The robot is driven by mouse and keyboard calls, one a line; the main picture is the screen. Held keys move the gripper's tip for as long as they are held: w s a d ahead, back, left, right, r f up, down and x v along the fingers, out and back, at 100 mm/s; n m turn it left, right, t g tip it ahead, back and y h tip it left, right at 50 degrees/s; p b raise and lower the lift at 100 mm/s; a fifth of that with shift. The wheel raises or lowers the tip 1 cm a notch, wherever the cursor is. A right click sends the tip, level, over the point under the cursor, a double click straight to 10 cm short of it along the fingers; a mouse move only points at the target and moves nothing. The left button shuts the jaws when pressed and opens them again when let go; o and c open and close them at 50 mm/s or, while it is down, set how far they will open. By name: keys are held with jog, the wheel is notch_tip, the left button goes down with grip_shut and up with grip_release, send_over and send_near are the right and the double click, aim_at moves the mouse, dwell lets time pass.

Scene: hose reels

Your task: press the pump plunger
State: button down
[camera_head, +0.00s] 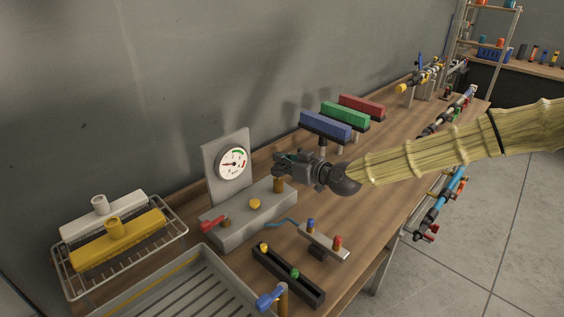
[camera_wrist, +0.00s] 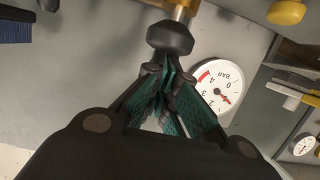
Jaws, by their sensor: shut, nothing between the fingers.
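The pump unit (camera_head: 238,226) is a grey block with an upright back plate and a round pressure gauge (camera_head: 234,163). A brass plunger post (camera_head: 279,185) stands at its right end. My gripper (camera_head: 281,165) is at the top of that post and hides the plunger's head. In the wrist view a black plunger knob (camera_wrist: 170,37) on a brass stem sits just beyond the shut fingertips (camera_wrist: 166,72). They look very close; I cannot tell if they touch.
A yellow button (camera_head: 255,204) and a red lever (camera_head: 213,223) sit on the same unit. A wire rack with white and yellow blocks (camera_head: 116,237) stands left. Blue, green and red brushes (camera_head: 345,114) stand behind. A black rail (camera_head: 288,275) lies in front.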

jog(key=shift+f, duration=0.1)
notch_tip(320, 180, up, 4)
jog(key=shift+p, duration=0.75)
jog(key=b+v, duration=0.3)
jog(key=v, duration=0.7)
dwell(0.9)
notch_tip(320, 180, up, 5)
jog(key=shift+s+d+f+p, duration=0.1)
jog(key=shift+d+f+p, duration=0.05)
jog(key=shift+p, duration=0.85)
